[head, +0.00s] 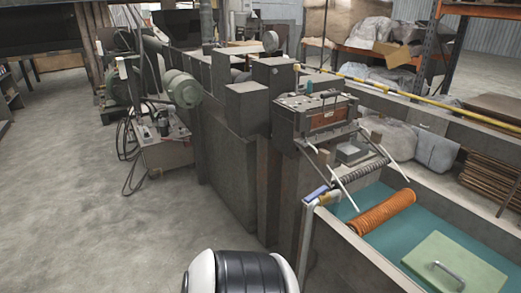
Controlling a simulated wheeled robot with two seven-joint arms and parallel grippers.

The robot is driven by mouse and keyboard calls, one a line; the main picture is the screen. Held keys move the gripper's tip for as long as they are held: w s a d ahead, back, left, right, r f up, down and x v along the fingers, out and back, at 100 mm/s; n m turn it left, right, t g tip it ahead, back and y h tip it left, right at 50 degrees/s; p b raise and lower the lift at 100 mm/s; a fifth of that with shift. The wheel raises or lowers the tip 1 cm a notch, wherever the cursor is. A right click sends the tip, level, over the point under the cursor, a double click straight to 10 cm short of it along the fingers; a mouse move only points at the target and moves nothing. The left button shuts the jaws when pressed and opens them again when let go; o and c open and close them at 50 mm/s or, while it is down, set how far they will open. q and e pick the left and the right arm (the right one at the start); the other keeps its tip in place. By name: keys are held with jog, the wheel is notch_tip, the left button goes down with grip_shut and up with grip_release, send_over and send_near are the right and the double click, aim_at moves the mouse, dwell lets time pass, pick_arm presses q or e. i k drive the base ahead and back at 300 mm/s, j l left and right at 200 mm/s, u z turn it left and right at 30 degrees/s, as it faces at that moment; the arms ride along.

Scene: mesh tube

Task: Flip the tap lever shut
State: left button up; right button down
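A small tap (327,199) sits on the near-left corner of the open tank's rim. Its blue lever (315,193) lies at the tap's left end and looks tilted, rising a little toward the right. The tap is small here, so I cannot tell from the lever's angle whether the valve is open or shut. Neither of my grippers shows in the head view. A white and black rounded part of mine shows at the bottom edge, below and to the left of the tap, well apart from it.
The tank (318,240) holds teal water or lining, an orange ribbed tube (382,212) and a pale green board with a handle (455,264). Metal struts (340,187) and a grey machine (315,112) stand close behind the tap. The floor (110,235) on the left is clear.

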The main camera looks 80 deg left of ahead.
aim_at(322, 190)
jog(key=u, duration=2.05)
